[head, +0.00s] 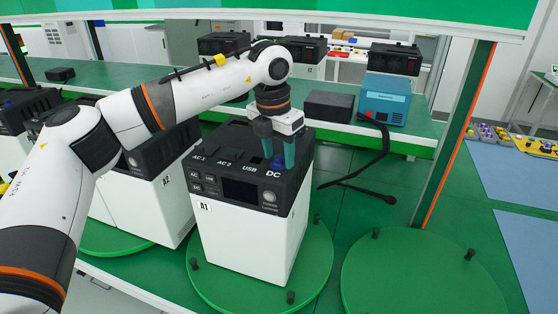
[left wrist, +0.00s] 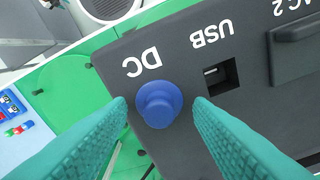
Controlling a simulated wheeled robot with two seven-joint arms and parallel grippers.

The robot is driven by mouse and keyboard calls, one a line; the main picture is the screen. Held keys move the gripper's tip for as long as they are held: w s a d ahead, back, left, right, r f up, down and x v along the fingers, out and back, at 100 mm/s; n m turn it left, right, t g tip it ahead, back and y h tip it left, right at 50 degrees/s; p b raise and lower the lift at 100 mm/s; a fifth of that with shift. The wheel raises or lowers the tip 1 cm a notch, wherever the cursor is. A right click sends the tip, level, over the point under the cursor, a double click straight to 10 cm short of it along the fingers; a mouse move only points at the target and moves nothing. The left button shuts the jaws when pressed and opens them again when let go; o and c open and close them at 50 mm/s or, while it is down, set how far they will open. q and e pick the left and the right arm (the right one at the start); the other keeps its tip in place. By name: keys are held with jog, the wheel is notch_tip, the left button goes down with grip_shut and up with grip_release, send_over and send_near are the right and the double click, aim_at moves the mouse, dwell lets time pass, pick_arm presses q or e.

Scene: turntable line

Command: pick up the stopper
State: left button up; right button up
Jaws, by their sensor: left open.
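The stopper is a blue round-headed plug (left wrist: 159,103) at the DC label on the black top of the unit marked A1 (head: 247,232). In the head view only a little of the blue stopper (head: 277,161) shows between my fingers. My left gripper (head: 279,158) points down over it with teal fingers. In the left wrist view the open fingers (left wrist: 159,112) stand on either side of the stopper, with small gaps to it. I cannot tell whether the fingers touch the top panel. My right gripper is not in view.
The A1 unit stands on a green turntable (head: 313,278) with short black pegs. An empty green turntable (head: 400,285) is to the right. Other similar units stand left. A blue box (head: 386,100) with a black cable (head: 362,178) sits on the bench behind.

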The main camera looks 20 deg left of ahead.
pick_arm(q)
grip_shut()
jog(key=shift+r, duration=0.15)
